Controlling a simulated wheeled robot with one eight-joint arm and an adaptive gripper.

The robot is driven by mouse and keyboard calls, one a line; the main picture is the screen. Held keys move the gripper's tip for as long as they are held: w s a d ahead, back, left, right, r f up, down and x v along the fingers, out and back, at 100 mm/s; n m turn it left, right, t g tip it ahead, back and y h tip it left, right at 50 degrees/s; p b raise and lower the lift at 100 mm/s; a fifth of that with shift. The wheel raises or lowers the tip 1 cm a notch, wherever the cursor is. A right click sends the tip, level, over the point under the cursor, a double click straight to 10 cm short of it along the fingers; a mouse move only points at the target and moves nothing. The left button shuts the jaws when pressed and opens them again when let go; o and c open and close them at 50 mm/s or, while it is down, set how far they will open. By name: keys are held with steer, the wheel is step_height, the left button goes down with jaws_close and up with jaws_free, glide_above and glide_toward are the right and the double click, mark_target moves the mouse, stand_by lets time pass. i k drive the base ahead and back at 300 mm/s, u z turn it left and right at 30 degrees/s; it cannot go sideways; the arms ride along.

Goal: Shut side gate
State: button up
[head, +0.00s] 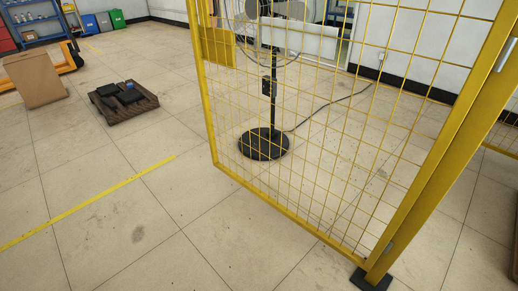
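The side gate is a yellow wire-mesh panel (207,112) filling the middle and right of the head view. It is hinged at the right to a thick yellow post (446,165) with a dark foot plate (371,281). Its free edge is at the left, with open floor beside it and no post touching it in view, so the gate stands open. A yellow plate (218,45) is fixed near that free edge. The gate's top is cut off by the picture. My gripper is not in view.
A pedestal fan (263,144) with a round black base and a cable stands behind the mesh. Left are a pallet with dark items (123,98), a cardboard box (35,80) and an orange pallet truck (72,55). The floor in the left foreground is clear, with a yellow line (90,204).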

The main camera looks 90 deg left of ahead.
mark_target(216, 45)
steer(key=u, duration=4.15)
steer(key=i, duration=3.8)
